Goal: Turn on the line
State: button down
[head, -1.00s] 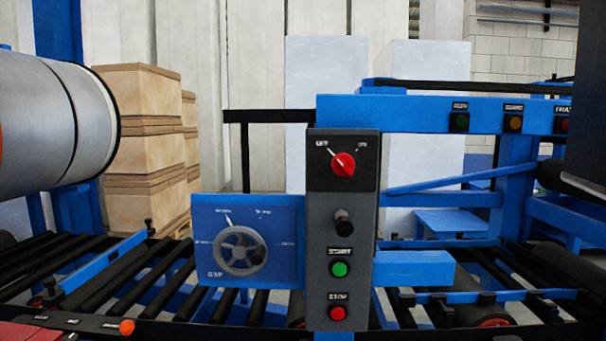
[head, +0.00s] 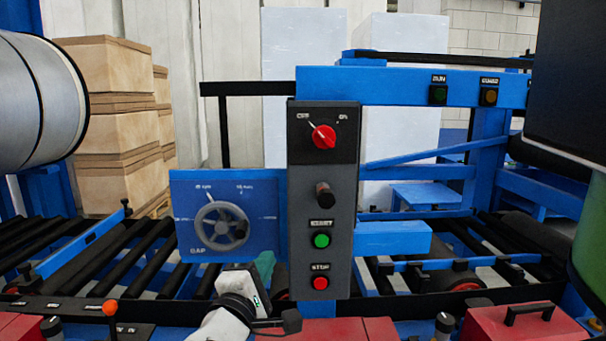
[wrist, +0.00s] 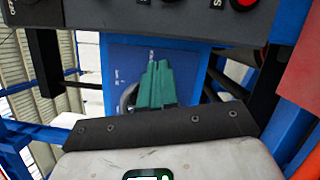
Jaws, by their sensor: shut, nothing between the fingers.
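The grey control panel (head: 345,230) stands upright mid-view in the head view. Its red rotary switch (head: 323,137) has its pointer toward the upper-left label, which reads like OFF. Below are a black knob (head: 324,195), the green START button (head: 321,240) and the red STOP button (head: 320,283). My gripper's teal fingers (head: 265,266) show partly, low and left of the panel, below the handwheel. In the wrist view the fingers (wrist: 156,86) are shut and empty, in front of the blue handwheel plate (wrist: 118,62). Whether they touch anything cannot be told.
The blue plate carries a grey handwheel (head: 221,226). A blue beam holds a green RUN lamp (head: 438,94) and an amber lamp (head: 489,96). Black rollers (head: 130,252) run behind. Red housings (head: 520,325) and an orange-tipped lever (head: 110,308) lie in front.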

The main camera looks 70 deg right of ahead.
jog(key=a+r+g+h, duration=0.3)
jog(key=r+g, duration=0.4)
jog(key=r, duration=0.5)
jog(key=shift+s+r+h, duration=0.3)
jog(key=shift+r+h, duration=0.05)
jog(key=shift+h, duration=0.55)
jog(key=p, duration=0.3)
send_near(316, 130)
jog(key=w+d, duration=0.2)
jog(key=d, duration=0.1)
jog(key=shift+s+d+r+p, duration=0.3)
jog(key=shift+s+r+p, duration=0.1)
jog(key=shift+s+r, duration=0.15)
jog(key=shift+s+d+r+p, duration=0.3)
jog(key=shift+s+r+p, duration=0.1)
jog(key=shift+s, duration=0.15)
jog(key=shift+s+d+r, duration=0.15)
jog(key=shift+s+r, duration=0.1)
jog(key=shift+s, duration=0.05)
